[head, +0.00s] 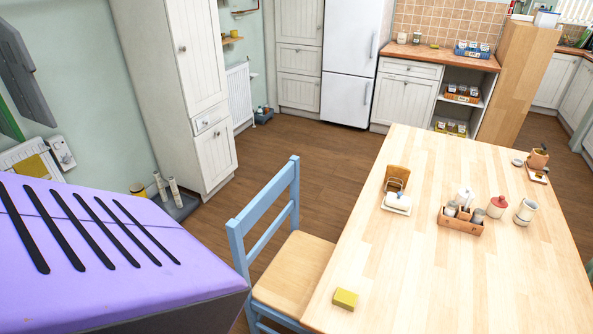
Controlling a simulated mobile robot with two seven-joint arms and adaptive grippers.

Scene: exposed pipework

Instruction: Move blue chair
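The blue chair (264,221) stands at the left side of the wooden table (420,255). It has a blue frame and backrest and a light wooden seat (294,272). The seat's right side meets the table edge in the picture, and part of the chair may be hidden under the tabletop. The lower legs are cut off or hidden by the bottom of the frame. Neither of my grippers shows in the head view.
A purple surface with black slots (100,255) fills the lower left, close to the chair. White cabinets (212,150) stand behind; open wooden floor (300,150) lies beyond the chair.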

